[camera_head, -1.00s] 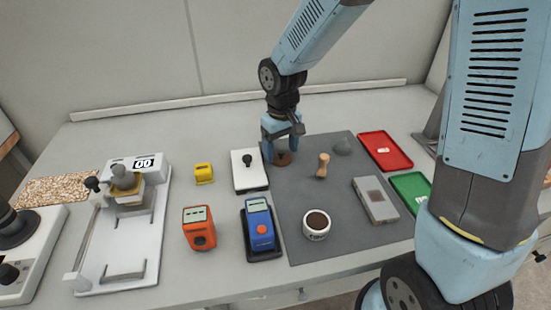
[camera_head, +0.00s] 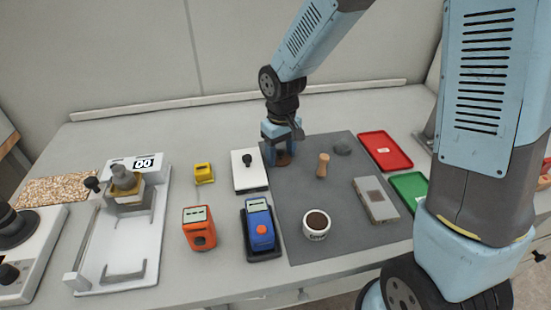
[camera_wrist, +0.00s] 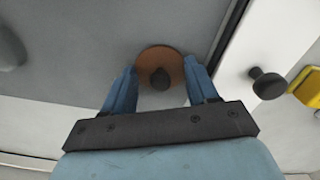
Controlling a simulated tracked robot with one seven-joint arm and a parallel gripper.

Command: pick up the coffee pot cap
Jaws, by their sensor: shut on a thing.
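The coffee pot cap looks like a round brown disc (camera_wrist: 150,56) with a dark knob in the middle, seen in the wrist view between my fingers. In the head view the brown disc (camera_head: 283,160) is low under my gripper, at the back left corner of the dark grey mat (camera_head: 300,215). My gripper (camera_wrist: 160,72) has one blue finger on each side of the disc and is shut on it. In the head view my gripper (camera_head: 281,152) points down. Whether the disc still touches the mat I cannot tell.
Left of my gripper stands a white box with a black knob (camera_head: 249,172). A wooden tamper-like piece (camera_head: 323,165) and a grey lump (camera_head: 342,147) stand to the right.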

